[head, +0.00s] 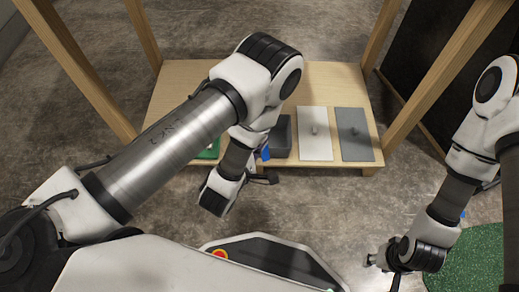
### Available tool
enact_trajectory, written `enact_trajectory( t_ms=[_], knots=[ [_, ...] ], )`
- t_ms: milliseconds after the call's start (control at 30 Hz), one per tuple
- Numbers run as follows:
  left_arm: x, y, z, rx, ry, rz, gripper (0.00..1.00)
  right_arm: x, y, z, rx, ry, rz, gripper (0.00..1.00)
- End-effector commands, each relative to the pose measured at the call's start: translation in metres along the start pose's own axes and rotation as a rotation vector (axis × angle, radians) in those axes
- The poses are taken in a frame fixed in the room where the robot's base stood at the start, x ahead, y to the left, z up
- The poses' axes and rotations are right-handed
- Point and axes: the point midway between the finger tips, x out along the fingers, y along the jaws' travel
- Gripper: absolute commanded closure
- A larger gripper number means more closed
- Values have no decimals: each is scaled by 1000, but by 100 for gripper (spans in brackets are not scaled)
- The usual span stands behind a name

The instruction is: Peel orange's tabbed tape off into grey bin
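A dark grey open box, which looks like the grey bin (284,128), stands on the wooden table, partly behind my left arm. I see no orange panel or tabbed tape; my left arm covers much of the table's left part. The edge of a green panel (209,150) shows beside that arm. My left gripper (262,178) is mostly hidden behind its wrist, at the table's front edge near the bin; its fingers are unclear. My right gripper (384,264) hangs low over the floor at right, away from the table. Its opening is unclear and no held object shows.
The wooden table (334,77) has posts at its corners. A white panel (315,118) and a grey panel (353,122), each with a small knob, lie right of the bin. A dark board (428,70) stands behind at right. A green mat (478,262) lies on the floor.

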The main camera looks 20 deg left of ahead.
Motion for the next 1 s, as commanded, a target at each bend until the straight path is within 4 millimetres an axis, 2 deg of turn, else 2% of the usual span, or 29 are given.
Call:
enact_trajectory(
  t_ms=[33, 200, 600, 1000],
  knots=[
    [4, -3, -2, 1, 0, 2, 100, 10, 0, 0, 0, 0, 0, 60],
    [17, -3, -9, 2, -1, 3, 100, 39, 0, 0, 0, -1, 0, 60],
    [45, 4, -22, 1, 0, 4, 100, 101, 1, 0, 3, 1, 0, 60],
    [99, 22, -47, -3, 2, 4, 100, 131, 2, -2, 10, 7, 1, 60]
  ],
)
